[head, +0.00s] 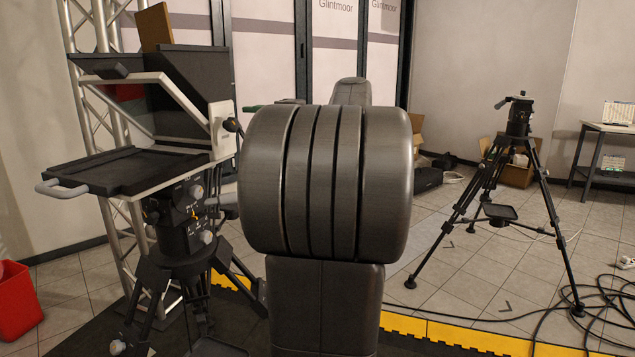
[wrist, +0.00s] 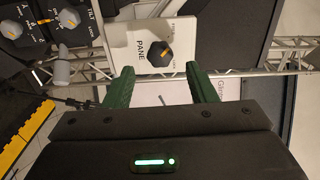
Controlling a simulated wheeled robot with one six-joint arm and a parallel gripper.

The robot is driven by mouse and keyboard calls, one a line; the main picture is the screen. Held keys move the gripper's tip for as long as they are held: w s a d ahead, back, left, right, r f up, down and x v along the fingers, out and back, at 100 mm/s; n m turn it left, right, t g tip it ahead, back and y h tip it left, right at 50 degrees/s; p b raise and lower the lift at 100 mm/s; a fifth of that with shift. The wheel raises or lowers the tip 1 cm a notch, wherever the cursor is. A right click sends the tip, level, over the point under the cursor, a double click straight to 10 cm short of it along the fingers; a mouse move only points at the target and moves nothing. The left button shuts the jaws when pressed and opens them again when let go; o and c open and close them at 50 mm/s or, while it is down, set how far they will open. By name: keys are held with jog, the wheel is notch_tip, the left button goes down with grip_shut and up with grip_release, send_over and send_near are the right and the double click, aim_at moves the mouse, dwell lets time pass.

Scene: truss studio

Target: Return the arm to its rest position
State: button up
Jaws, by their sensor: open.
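My gripper (wrist: 159,68) is open and empty. Its two green fingers stand apart in the wrist view and point at a white panel (wrist: 135,35) lettered "PANE". In the head view a small green part of my gripper (head: 251,108) shows just right of the white knob panel (head: 221,124) on the camera rig (head: 130,165).
The camera rig stands close on the left before a metal truss (head: 92,60). A black tripod (head: 515,140) stands right, with loose cables (head: 600,305) on the floor. A red bin (head: 17,300) is far left. Tiled floor between is partly free.

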aim_at(236, 128)
jog(key=p+x, duration=0.1)
jog(key=x, duration=0.3)
jog(key=shift+a+r, duration=0.2)
jog(key=m+p, duration=0.2)
jog(key=shift+d+m+p, duration=0.1)
jog(key=shift+m+p, duration=0.25)
jog(key=shift+m, duration=0.05)
jog(key=m+p, duration=0.6)
jog(key=shift+f+p, duration=0.1)
jog(key=shift+p, duration=0.3)
jog(key=m+p, duration=0.5)
jog(key=p, duration=0.1)
jog(key=shift+s+f+m, duration=0.1)
jog(key=shift+m, duration=0.2)
jog(key=shift+m+p, duration=1)
jog(key=shift+p, duration=0.1)
jog(key=shift+s+f+m+p, duration=0.1)
jog(key=shift+f+m+p, duration=0.15)
jog(key=shift+m+p, duration=0.35)
